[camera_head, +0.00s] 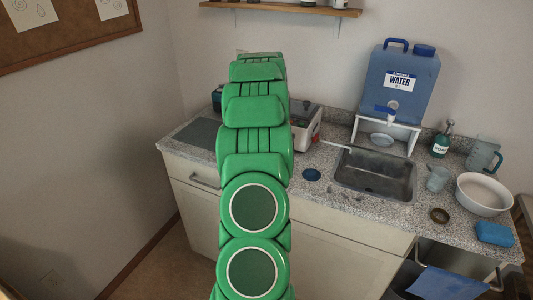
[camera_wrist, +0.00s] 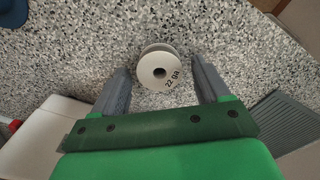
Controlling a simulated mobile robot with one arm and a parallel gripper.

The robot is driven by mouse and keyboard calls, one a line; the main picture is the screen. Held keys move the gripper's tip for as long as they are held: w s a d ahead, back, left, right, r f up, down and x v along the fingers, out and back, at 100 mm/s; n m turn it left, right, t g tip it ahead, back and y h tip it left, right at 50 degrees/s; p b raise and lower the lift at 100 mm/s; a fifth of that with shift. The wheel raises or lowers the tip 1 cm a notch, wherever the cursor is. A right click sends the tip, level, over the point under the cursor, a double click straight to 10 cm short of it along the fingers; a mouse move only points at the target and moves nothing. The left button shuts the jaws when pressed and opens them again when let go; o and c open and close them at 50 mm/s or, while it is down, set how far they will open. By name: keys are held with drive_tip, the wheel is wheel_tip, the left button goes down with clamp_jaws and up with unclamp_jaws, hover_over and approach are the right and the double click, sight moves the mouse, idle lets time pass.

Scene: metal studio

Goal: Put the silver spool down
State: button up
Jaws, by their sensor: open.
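The silver spool (camera_wrist: 148,74) shows in the wrist view, a pale round reel with a dark centre hole and "22 ga" printed on its face. It appears to stand on the speckled counter (camera_wrist: 70,50), flat face toward the camera. My gripper (camera_wrist: 159,65) is open, with one grey finger on each side of the spool and visible gaps between them and it. In the head view my green arm reaches over the counter and hides both the spool and the gripper.
A white device (camera_head: 305,124) stands right of my arm. Farther right are the sink (camera_head: 375,172), blue water jug (camera_head: 400,85), soap bottle (camera_head: 441,140), white bowl (camera_head: 483,193) and blue sponge (camera_head: 494,234). A grey mat (camera_head: 199,134) lies left of the arm. Some counter around the spool is clear.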

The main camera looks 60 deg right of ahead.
wheel_tip(320, 180, up, 12)
drive_tip(key=shift+r, duration=0.15)
idle(0.5)
